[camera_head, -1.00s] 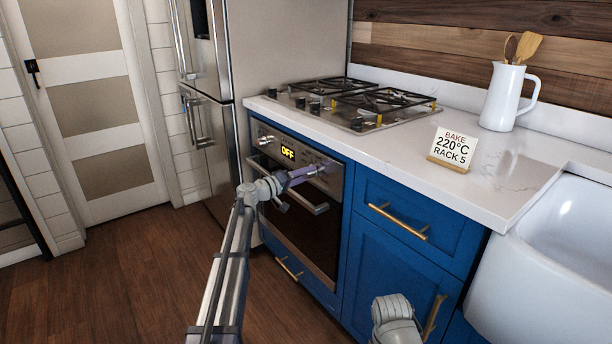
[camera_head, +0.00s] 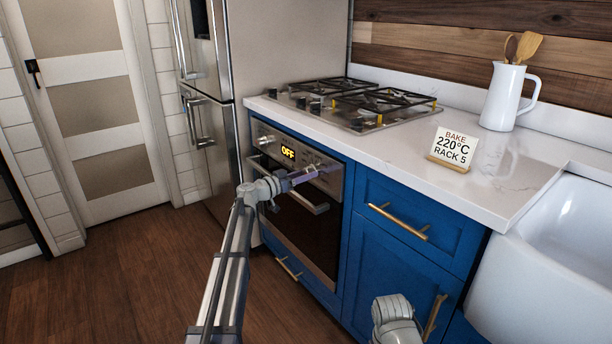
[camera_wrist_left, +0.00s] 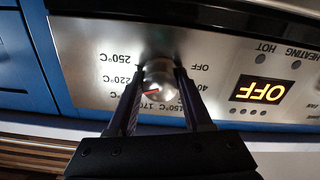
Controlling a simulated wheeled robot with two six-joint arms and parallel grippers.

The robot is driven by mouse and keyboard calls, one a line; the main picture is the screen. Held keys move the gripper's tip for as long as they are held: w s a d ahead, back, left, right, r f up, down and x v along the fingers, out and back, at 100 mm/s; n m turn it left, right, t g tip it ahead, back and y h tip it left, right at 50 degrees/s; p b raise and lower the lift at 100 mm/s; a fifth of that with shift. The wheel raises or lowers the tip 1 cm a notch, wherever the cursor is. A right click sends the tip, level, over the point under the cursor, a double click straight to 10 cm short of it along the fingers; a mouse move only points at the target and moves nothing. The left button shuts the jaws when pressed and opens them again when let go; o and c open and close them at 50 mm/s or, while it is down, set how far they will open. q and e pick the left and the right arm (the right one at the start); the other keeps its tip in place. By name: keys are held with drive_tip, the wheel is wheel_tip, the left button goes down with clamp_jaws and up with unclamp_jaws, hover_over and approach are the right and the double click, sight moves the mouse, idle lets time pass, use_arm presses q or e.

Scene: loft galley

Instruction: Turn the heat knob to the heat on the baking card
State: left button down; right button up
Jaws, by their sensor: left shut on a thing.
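The heat knob (camera_wrist_left: 159,72) is a round metal knob on the oven's front panel. My left gripper (camera_wrist_left: 158,84) is shut on it, one finger on each side. In the head view, my left gripper (camera_head: 318,171) reaches the right part of the panel and hides the knob. The wrist view is upside down; a red mark on the knob points to the lower left of the picture, near the 170 side, exact label unclear. The oven display (camera_head: 288,152) reads OFF. The baking card (camera_head: 453,148) on the counter reads BAKE 220°C RACK 5. My right gripper is out of view.
The oven door handle (camera_head: 315,208) runs just below my left gripper. A gas hob (camera_head: 345,104) is above the oven. A white jug (camera_head: 503,97) with wooden utensils stands at the back of the counter. The floor before the oven is clear.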

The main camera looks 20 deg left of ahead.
use_arm(q)
drive_tip(key=shift+s+f+m, duration=0.1)
drive_tip(key=shift+m, duration=0.8)
drive_tip(key=shift+c, duration=1.6)
unclamp_jaws()
drive_tip(key=v, duration=0.7)
drive_tip(key=shift+s+a, duration=0.3)
